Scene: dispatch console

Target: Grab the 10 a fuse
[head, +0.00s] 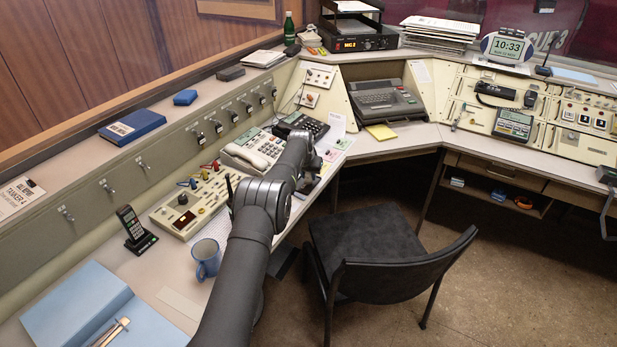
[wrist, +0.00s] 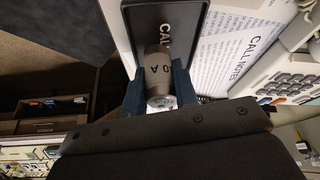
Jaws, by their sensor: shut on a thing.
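The 10 A fuse (wrist: 158,72) is a grey-brown cylinder with a paler metallic end. Part of its marking, "0 A", shows in the wrist view. My gripper (wrist: 158,88) is shut on it, with one dark blue finger on each side. A black shallow tray (wrist: 190,14) lies just beyond the fuse; I cannot tell whether the fuse still touches it. In the head view my gripper (head: 309,178) is over the front edge of the left desk, and I cannot make out the fuse there.
Call notes sheets (wrist: 238,52) lie beside the tray. A white desk phone (head: 253,151) and a switch panel (head: 193,202) stand left of my arm. A blue mug (head: 206,259) is near my arm. A dark chair (head: 367,250) stands in front of the desk.

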